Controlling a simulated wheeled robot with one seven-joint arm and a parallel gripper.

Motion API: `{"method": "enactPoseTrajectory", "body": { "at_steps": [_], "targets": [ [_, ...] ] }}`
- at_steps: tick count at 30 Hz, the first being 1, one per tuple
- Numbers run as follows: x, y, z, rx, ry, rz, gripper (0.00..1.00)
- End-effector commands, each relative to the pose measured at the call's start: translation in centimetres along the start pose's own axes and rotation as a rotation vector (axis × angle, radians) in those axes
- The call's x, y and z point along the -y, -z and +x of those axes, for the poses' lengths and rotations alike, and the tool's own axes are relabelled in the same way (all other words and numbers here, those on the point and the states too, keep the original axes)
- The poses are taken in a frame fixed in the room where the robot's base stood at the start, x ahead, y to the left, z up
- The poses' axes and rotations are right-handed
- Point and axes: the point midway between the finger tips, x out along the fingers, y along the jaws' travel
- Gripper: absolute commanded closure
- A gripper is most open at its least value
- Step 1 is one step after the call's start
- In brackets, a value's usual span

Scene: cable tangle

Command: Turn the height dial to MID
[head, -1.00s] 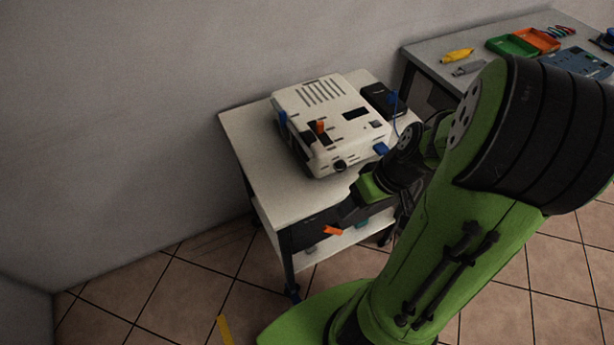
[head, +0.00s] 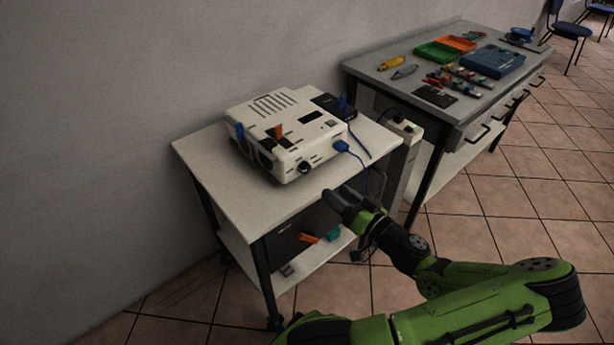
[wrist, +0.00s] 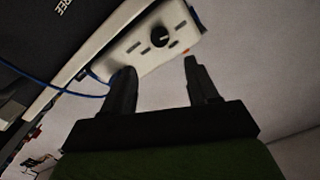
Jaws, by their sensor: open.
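The height dial looks to be the round black knob (head: 304,167) on the front face of the white device (head: 262,110), which stands on a small white table. The knob also shows in the wrist view (wrist: 159,37), beyond the fingers; its markings are too small to read. My gripper (head: 332,197) is in front of the table's near right edge, apart from the knob and below the device's front. In the wrist view my gripper (wrist: 158,78) has its two dark fingers spread, with nothing between them.
A blue plug (head: 341,146) with a blue cable is at the device's right front. A black box (head: 333,104) sits behind it. The white table (head: 215,175) has a lower shelf holding a few items. A grey workbench (head: 385,70) with trays and tools stands behind to the right.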

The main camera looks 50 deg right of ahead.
Motion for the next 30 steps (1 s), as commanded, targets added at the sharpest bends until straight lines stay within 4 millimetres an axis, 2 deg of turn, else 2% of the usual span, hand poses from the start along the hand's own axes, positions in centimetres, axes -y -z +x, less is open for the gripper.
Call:
{"method": "enactPoseTrajectory", "body": {
  "at_steps": [1, 6, 12, 16, 23, 26, 30],
  "targets": [
    [0.1, -0.2, 1.4, 0.0, 0.006, -0.001, 0.41],
    [0.1, -0.3, 5.7, 0.002, 0.006, 0.0, 0.41],
    [0.1, -0.2, 9.6, 0.003, 0.003, 0.0, 0.41],
    [0.0, -0.1, 10.7, 0.002, 0.002, 0.001, 0.41],
    [0.1, -0.1, 10.8, 0.002, 0.001, 0.002, 0.41],
    [0.1, -0.1, 10.8, 0.003, 0.001, 0.002, 0.53],
    [0.1, -0.1, 10.8, 0.003, 0.001, 0.002, 0.75]
  ]
}}
